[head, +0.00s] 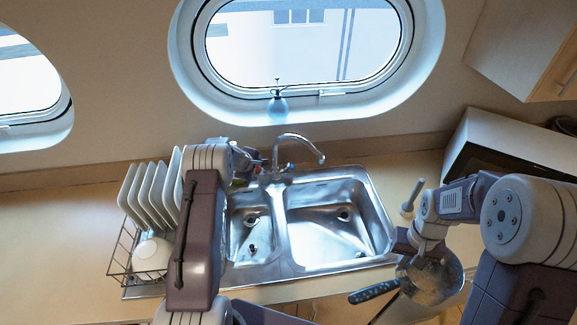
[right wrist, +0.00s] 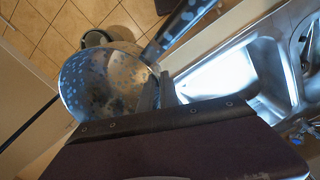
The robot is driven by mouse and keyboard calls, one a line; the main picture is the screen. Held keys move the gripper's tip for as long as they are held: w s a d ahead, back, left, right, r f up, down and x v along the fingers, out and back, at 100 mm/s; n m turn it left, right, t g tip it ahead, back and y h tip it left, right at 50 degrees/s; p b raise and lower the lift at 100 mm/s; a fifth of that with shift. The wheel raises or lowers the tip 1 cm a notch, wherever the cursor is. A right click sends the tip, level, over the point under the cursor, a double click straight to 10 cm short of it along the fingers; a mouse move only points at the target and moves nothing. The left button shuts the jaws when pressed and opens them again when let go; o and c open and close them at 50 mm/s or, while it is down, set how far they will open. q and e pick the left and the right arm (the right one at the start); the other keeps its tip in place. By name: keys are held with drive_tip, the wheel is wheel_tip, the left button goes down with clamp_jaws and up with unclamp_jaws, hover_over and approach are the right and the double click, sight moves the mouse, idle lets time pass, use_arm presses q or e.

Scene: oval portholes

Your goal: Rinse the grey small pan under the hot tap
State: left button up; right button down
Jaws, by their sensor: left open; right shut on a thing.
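The grey small pan (head: 437,284), with a dark blue speckled handle, is right of the sink, off the counter's front edge. My right gripper (head: 422,250) is shut on its rim. In the right wrist view, the pan (right wrist: 100,82) shows a speckled surface, with the fingers (right wrist: 160,92) at its edge near the handle. The tap (head: 297,140) stands behind the double sink (head: 322,228), its spout turned right over the right basin. My left gripper (head: 252,162) is open beside the tap's left side. My arm partly hides that area, and I cannot tell whether it touches a tap handle.
A dish rack (head: 122,262) with white plates (head: 150,190) and a bowl (head: 152,254) stands left of the sink. A white appliance (head: 500,135) stands at the back right. Both basins look empty.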

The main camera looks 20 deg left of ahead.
use_arm(q)
drive_tip(key=b+v, duration=0.1)
drive_tip(key=v, duration=0.4)
drive_tip(key=shift+s+r, duration=0.2)
drive_tip(key=shift+r, duration=0.1)
